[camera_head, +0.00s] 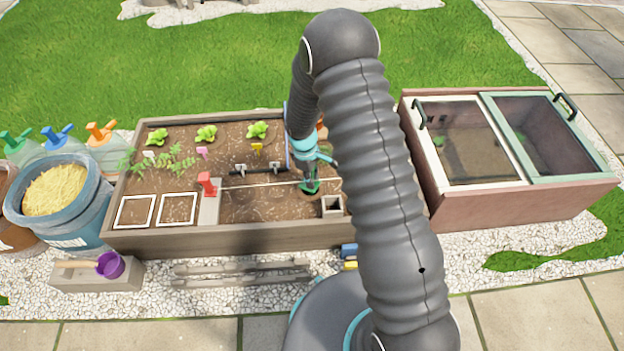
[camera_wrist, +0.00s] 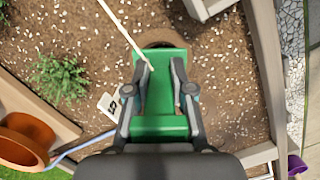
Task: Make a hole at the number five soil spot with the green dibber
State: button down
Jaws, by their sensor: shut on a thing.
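The green dibber (camera_head: 310,187) is at the right part of the raised bed, low over the soil; it also shows in the wrist view (camera_wrist: 160,125). My gripper (camera_wrist: 163,80) is shut on it, one finger at each side; it also shows in the head view (camera_head: 310,172). The dibber's tip is hidden, so I cannot tell if it touches the soil. In the wrist view a darker round soil patch (camera_wrist: 188,45) shows partly beyond the dibber. A white tag (camera_wrist: 110,106) with a dark mark lies left of the dibber; its number is not clear.
A pale string (camera_wrist: 125,33) crosses the soil beside the dibber. A square grey block (camera_head: 332,206) stands in the bed's near right corner. A terracotta pot (camera_wrist: 25,138) and a green plant (camera_wrist: 60,77) are at left in the wrist view. A cold frame (camera_head: 500,150) stands right of the bed.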

jog(key=shift+r+p, duration=2.05)
jog(key=shift+r, duration=1.55)
jog(key=shift+r+p, duration=1.2)
jog(key=shift+r, duration=1.3)
